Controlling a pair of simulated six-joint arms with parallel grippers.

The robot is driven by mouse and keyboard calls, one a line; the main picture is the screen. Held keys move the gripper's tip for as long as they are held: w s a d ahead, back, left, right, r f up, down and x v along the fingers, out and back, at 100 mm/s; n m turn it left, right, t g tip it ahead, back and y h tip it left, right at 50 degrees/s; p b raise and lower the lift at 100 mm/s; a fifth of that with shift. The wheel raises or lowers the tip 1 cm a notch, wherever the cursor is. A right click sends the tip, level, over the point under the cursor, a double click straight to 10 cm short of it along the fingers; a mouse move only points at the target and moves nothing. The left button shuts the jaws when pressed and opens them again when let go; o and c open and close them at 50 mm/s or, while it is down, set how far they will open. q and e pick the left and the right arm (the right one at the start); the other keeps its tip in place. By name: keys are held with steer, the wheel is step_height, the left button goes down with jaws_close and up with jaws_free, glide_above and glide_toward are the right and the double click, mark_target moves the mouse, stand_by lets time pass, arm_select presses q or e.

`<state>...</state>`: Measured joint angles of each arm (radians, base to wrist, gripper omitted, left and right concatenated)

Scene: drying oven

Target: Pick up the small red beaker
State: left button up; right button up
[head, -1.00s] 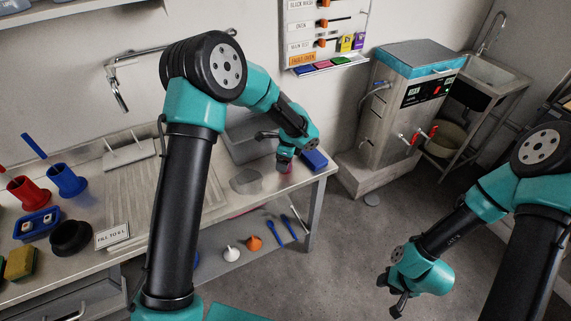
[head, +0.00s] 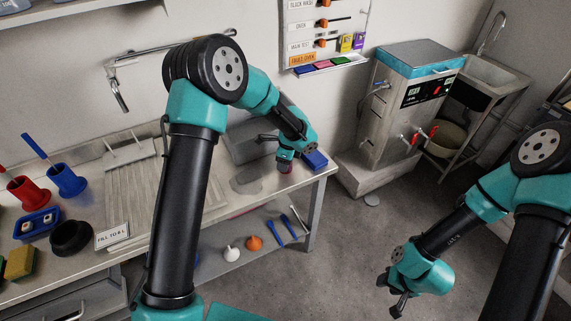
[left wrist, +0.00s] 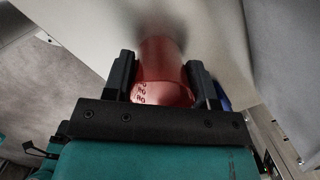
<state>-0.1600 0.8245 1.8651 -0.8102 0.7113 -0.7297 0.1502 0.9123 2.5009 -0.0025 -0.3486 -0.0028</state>
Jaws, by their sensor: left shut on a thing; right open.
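Whether the beaker touches the bench top cannot be told. My right gripper (head: 397,295) is open and empty over the floor at the lower right, away from the bench.
A blue box (head: 314,160) stands close to the right of the left gripper, with a grey box (head: 247,138) behind. The drying oven (head: 400,105) stands beyond the bench's right end.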

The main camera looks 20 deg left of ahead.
arm_select(q)
steer(key=c, duration=0.3)
steer(key=shift+r, duration=0.1)
steer(key=shift+r, duration=0.6)
steer(key=shift+s+d+r, duration=0.1)
steer(key=shift+s+r, duration=0.1)
steer(key=shift+r, duration=0.35)
steer(key=shift+s+r, duration=0.15)
steer(key=shift+r, duration=0.4)
steer(key=s+d, duration=0.1)
steer(key=s, duration=0.4)
steer(key=s+d+r, duration=0.1)
steer(key=s+d, duration=0.1)
steer(key=s, duration=0.2)
steer(key=s+d, duration=0.1)
steer(key=s, duration=0.4)
steer(key=shift+s+d+r, duration=0.15)
steer(key=shift+s+r, duration=0.05)
steer(key=shift+s, duration=0.15)
